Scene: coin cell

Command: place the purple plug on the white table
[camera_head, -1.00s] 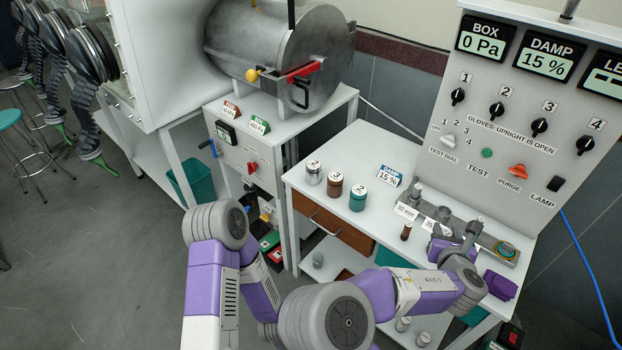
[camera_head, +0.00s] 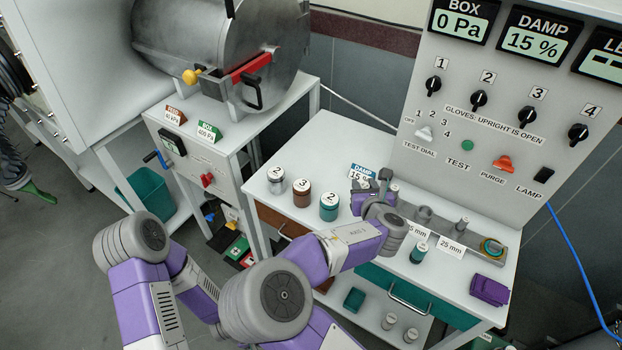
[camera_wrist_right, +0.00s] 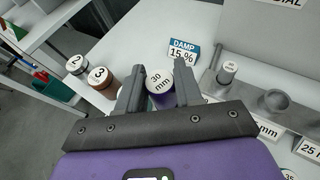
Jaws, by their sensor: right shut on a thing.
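The purple plug (camera_wrist_right: 161,100), with a white round top marked 30 mm, stands between the fingers of my right gripper (camera_wrist_right: 160,80) in the right wrist view. The gripper is shut on it. In the head view my right gripper (camera_head: 369,182) is over the white table (camera_head: 350,146), beside the DAMP 15 % card (camera_head: 362,173) and left of the metal rack. The plug cannot be made out there. Whether its underside touches the table cannot be told. The left gripper is not in view.
Jars (camera_head: 302,192) stand at the table's left side. The metal rack (camera_head: 440,222) runs along the panel's foot. A teal plug (camera_head: 419,250) stands by the 25 mm labels. A purple cloth (camera_head: 489,289) lies at the right end. Free table lies behind the jars.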

